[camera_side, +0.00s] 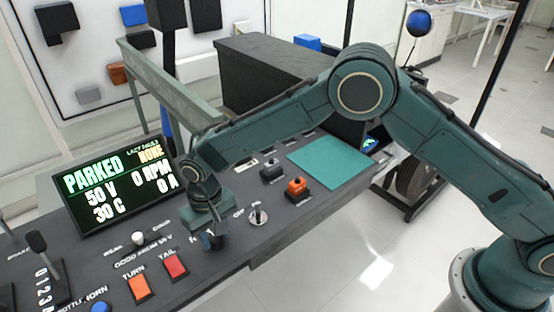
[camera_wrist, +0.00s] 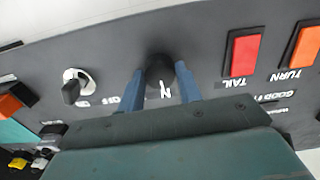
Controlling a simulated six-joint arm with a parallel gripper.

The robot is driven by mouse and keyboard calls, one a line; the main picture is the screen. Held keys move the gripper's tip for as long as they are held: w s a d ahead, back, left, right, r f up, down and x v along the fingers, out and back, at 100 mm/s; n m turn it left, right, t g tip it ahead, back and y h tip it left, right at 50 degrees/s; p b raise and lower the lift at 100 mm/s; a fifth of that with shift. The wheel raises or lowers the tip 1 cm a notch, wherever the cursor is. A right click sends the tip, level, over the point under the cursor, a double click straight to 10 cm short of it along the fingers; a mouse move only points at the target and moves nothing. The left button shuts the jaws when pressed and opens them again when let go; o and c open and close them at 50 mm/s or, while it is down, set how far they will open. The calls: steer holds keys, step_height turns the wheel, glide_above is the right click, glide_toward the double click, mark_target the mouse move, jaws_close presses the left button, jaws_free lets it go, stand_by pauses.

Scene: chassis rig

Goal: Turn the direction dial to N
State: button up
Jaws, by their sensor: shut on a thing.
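The direction dial (camera_wrist: 159,73) is a black round knob on the dark console. In the wrist view it sits between the two blue fingers of my gripper (camera_wrist: 160,70), which are shut on it from both sides. A white N mark shows on the panel just below the knob; the other marks and the dial's pointer are hidden or too small to read. In the side view my gripper (camera_side: 213,240) points down at the console, and its fingers mostly cover the dial. The display (camera_side: 115,185) reads PARKED, NONE, 50 V, 0 RPM, 30 C, 0 A.
A silver key-like switch (camera_side: 258,213) stands close to the right of my gripper. A red TAIL button (camera_side: 175,266) and an orange TURN button (camera_side: 139,288) lie to its left. An orange-topped control (camera_side: 297,188) and a teal mat (camera_side: 330,160) are farther right.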

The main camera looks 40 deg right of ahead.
mark_target(215, 237)
steer(key=shift+m, duration=0.3)
steer(key=o, duration=1)
steer(key=shift+r, duration=0.15)
steer(key=shift+r, duration=6.8)
